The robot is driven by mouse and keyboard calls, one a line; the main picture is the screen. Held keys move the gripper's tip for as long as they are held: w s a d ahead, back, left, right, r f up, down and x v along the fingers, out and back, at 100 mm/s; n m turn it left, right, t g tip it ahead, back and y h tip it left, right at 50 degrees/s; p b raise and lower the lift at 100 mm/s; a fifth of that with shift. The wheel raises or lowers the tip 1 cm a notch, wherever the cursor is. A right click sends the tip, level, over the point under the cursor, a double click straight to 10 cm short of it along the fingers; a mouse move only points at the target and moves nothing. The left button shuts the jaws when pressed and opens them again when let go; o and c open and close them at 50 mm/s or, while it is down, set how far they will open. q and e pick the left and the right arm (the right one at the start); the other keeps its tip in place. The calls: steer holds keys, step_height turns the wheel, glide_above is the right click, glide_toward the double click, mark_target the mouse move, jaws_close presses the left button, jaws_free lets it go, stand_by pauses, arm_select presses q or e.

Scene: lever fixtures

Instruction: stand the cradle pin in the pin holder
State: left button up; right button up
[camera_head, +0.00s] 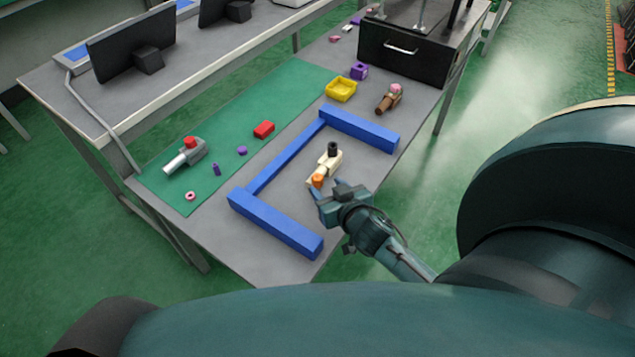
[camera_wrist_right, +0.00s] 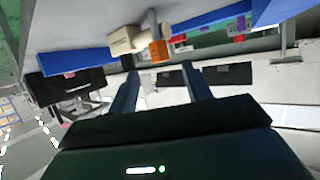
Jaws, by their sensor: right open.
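A small upright purple peg (camera_head: 216,169), which may be the cradle pin, stands on the green mat near the grey lever fixture. My right gripper (camera_head: 326,187) is open and empty, close to the orange end of the cream lever fixture (camera_head: 330,163). In the right wrist view, this fixture (camera_wrist_right: 125,40) lies just beyond the open fingers (camera_wrist_right: 160,70). My left gripper is not in view.
A blue frame (camera_head: 280,228) surrounds the cream fixture on three sides. A grey lever fixture (camera_head: 184,156), red block (camera_head: 264,129) and pink ring (camera_head: 190,196) are on the mat. A yellow tray (camera_head: 341,90), brown fixture (camera_head: 388,99) and black drawer unit (camera_head: 400,58) stand farther back.

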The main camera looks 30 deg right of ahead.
mark_target(317, 176)
steer(key=x, duration=0.7)
steer(key=shift+b, duration=0.35)
steer(key=shift+s, duration=0.1)
steer(key=shift+c, duration=0.6)
jaws_close()
